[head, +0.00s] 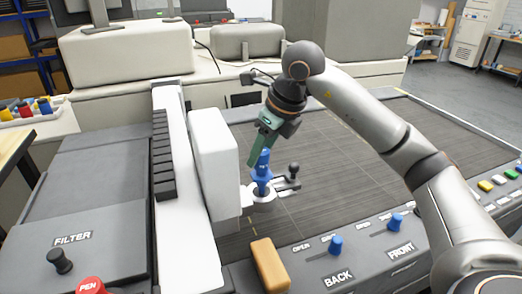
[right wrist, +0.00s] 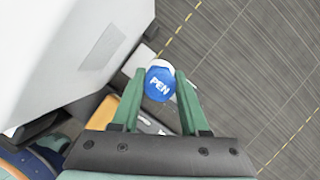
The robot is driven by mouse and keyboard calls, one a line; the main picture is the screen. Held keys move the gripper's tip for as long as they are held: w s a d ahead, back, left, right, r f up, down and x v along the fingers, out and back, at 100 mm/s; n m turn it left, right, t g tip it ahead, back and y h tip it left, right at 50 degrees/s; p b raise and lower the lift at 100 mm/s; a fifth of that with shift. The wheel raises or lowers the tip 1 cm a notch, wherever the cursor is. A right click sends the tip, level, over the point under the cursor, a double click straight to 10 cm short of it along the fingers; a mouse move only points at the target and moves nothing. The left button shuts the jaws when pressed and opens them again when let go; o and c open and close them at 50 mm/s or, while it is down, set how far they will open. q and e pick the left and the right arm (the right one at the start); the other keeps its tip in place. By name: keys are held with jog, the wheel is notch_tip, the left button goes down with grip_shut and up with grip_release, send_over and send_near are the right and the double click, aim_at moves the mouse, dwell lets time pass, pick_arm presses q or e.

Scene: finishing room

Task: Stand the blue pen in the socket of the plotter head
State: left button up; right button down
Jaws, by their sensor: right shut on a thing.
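The blue pen (head: 262,174) is upright at the plotter head, with its lower end at the socket (head: 262,198), a pale ring on the side of the white carriage (head: 215,160). I cannot tell how deep it sits in the ring. My right gripper (head: 259,152) comes from above and is shut on the pen's upper part. In the right wrist view the round blue pen top (right wrist: 160,84), marked PEN, is between the two green fingertips, and part of a pale ring shows behind it. My left gripper is not in view.
A small dark lever (head: 293,170) stands just right of the socket. A tan block (head: 270,264) lies at the front edge, near blue BACK and FRONT knobs (head: 335,244). A red PEN knob (head: 90,286) is at lower left. The dark bed (head: 340,150) right of the head is clear.

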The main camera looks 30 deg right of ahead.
jog(key=shift+f, duration=0.1)
jog(key=shift+f+b, duration=1.45)
jog(key=shift+f, duration=0.4)
jog(key=shift+c, duration=1.7)
grip_release()
jog(key=shift+r, duration=0.1)
jog(key=p+v, duration=0.1)
jog(key=v, duration=1.1)
jog(key=shift+r, duration=0.15)
